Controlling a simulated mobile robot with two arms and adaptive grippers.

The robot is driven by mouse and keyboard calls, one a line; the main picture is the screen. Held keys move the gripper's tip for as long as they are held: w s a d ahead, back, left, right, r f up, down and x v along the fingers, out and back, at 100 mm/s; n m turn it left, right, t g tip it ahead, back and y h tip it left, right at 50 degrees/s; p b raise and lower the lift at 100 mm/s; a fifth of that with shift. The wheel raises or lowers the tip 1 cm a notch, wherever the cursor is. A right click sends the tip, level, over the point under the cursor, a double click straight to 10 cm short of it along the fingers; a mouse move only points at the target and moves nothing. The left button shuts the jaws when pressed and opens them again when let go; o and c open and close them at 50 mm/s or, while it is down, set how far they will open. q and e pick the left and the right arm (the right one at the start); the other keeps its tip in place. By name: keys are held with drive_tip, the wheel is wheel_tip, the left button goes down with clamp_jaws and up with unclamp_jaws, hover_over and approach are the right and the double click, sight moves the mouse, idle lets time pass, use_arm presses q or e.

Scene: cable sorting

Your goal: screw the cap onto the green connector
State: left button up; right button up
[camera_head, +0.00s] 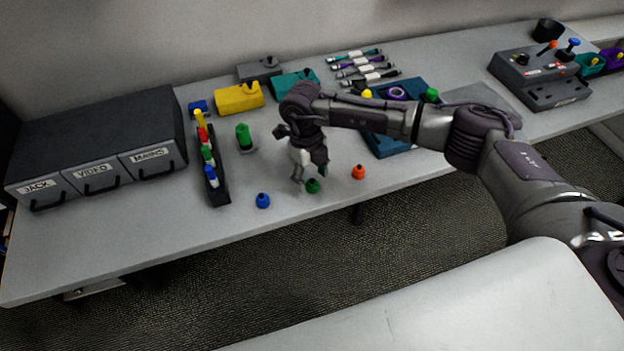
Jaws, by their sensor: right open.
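A larger green connector (243,134) stands upright on the table, left of my right gripper and apart from it. A small green cap (313,186) lies near the table's front edge. My right gripper (304,176) points down just above and beside this cap, open, with nothing seen between its fingers. Whether a finger touches the cap is too small to tell. My left gripper is not in view.
A blue cap (263,201) and an orange cap (358,172) lie either side of the green cap. A dark rack (222,185) holds several coloured connectors. Labelled drawers (95,180) stand at left. A blue tray (388,145) lies behind my right arm.

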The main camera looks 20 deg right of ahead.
drive_tip(key=shift+s+f, duration=0.1)
drive_tip(key=shift+f, duration=0.85)
drive_tip(key=c, duration=0.9)
drive_tip(key=shift+o, duration=0.2)
drive_tip(key=shift+r, duration=0.1)
drive_tip(key=shift+r, duration=0.25)
drive_tip(key=r, duration=0.1)
drive_tip(key=r+b, duration=0.1)
drive_tip(key=r, duration=0.1)
drive_tip(key=shift+s+d+r+b, duration=0.15)
drive_tip(key=shift+s+r+b, duration=0.15)
drive_tip(key=shift+b, duration=0.1)
drive_tip(key=s+d+r+b, duration=0.2)
drive_tip(key=s+r, duration=0.4)
drive_tip(key=s, duration=0.5)
drive_tip(key=shift+r, duration=0.4)
